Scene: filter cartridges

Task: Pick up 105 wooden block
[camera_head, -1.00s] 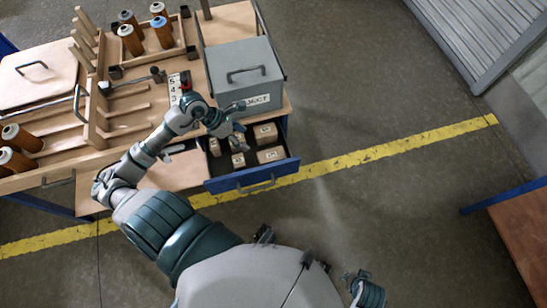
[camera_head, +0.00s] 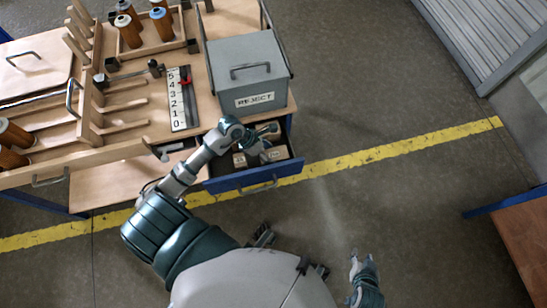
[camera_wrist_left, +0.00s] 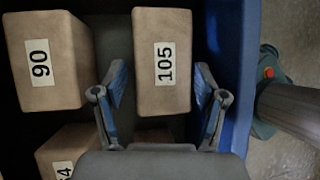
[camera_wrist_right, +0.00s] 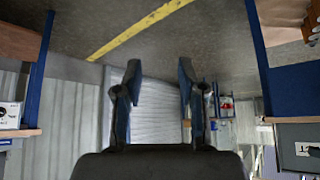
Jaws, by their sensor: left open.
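The 105 wooden block (camera_wrist_left: 163,50) lies in the open blue drawer, its label facing up, close to the blue wall in the left wrist view. In the head view it appears to be the front right block (camera_head: 279,153). My left gripper (camera_head: 259,147) is over the drawer. In the left wrist view its open fingers (camera_wrist_left: 160,80) are on either side of the block's lower end, apparently above it and not closed on it. My right gripper (camera_head: 356,265) is open and empty, away from the drawer; its spread fingers (camera_wrist_right: 160,76) show in the right wrist view.
The 90 block (camera_wrist_left: 48,62) lies beside the 105 block with a dark gap between. Another block (camera_wrist_left: 70,150), label partly hidden, is at lower left. The drawer's blue front (camera_head: 225,182) borders the blocks. A grey REJECT box (camera_head: 243,80) stands above the drawer.

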